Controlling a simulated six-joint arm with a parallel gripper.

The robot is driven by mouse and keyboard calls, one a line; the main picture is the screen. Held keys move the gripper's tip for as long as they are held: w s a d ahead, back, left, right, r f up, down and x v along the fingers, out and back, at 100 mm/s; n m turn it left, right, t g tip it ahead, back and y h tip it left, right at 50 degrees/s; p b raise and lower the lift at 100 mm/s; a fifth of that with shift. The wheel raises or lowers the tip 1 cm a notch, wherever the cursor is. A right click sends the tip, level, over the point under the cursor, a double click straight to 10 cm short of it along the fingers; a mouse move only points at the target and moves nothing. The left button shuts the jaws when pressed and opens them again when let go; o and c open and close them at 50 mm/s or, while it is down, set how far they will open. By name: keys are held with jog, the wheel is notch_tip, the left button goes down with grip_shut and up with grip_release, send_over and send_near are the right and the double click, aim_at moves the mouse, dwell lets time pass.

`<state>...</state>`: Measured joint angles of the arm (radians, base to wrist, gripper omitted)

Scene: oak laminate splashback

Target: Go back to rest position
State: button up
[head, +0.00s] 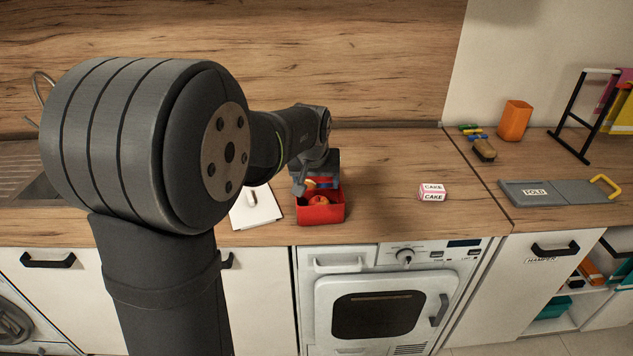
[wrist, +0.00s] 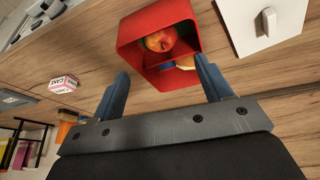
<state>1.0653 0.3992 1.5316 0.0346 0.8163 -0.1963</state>
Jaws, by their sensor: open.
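My gripper is open; in the wrist view its two blue fingers (wrist: 162,88) are spread apart with nothing between them that they touch. In the head view my gripper (head: 311,186) is partly hidden by my own arm, close above the back of a red box (head: 321,214) on the wooden counter. The red box also shows in the wrist view (wrist: 128,48), just beyond the fingertips. A red and yellow apple (wrist: 160,40) lies inside it. A second, tan-coloured item beside the apple is partly hidden.
A white board (head: 254,212) with a knob lies left of the box. A pink and white cake box (head: 432,192) stands to the right, with clear counter between. Farther right are a grey folding board (head: 560,192), an orange cup (head: 514,120) and a black rack (head: 580,115).

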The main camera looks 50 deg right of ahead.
aim_at(320, 199)
jog(key=x, duration=1.2)
jog(key=shift+f, duration=0.2)
jog(key=shift+r, duration=1.35)
